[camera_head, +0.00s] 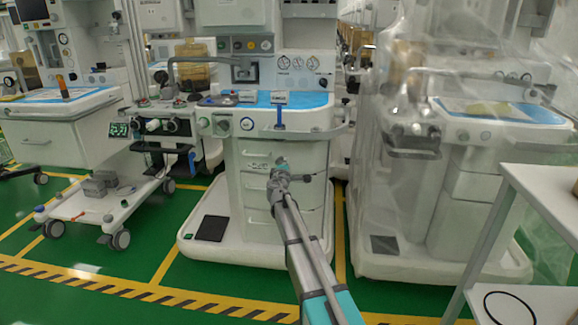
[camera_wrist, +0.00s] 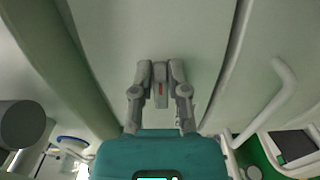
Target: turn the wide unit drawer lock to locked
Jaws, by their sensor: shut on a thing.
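The drawer lock (camera_wrist: 160,93) shows in the wrist view as a small grey piece with a red mark on the pale drawer front (camera_wrist: 150,28). My gripper (camera_wrist: 160,72) is shut on it, one finger on each side. In the camera_head view my arm reaches to the drawer front of the middle anaesthesia unit (camera_head: 254,148), with my gripper (camera_head: 279,170) at the upper drawer. There my gripper and wrist hide the lock. The red mark lies between the fingers; I cannot tell which lock position it marks.
A curved pale handle (camera_wrist: 272,98) stands out at the right in the wrist view. A plastic-wrapped cart (camera_head: 400,210) stands right of the unit, another cart (camera_head: 60,140) left. A white shelf (camera_head: 540,185) is at the near right. Green floor is clear at front left.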

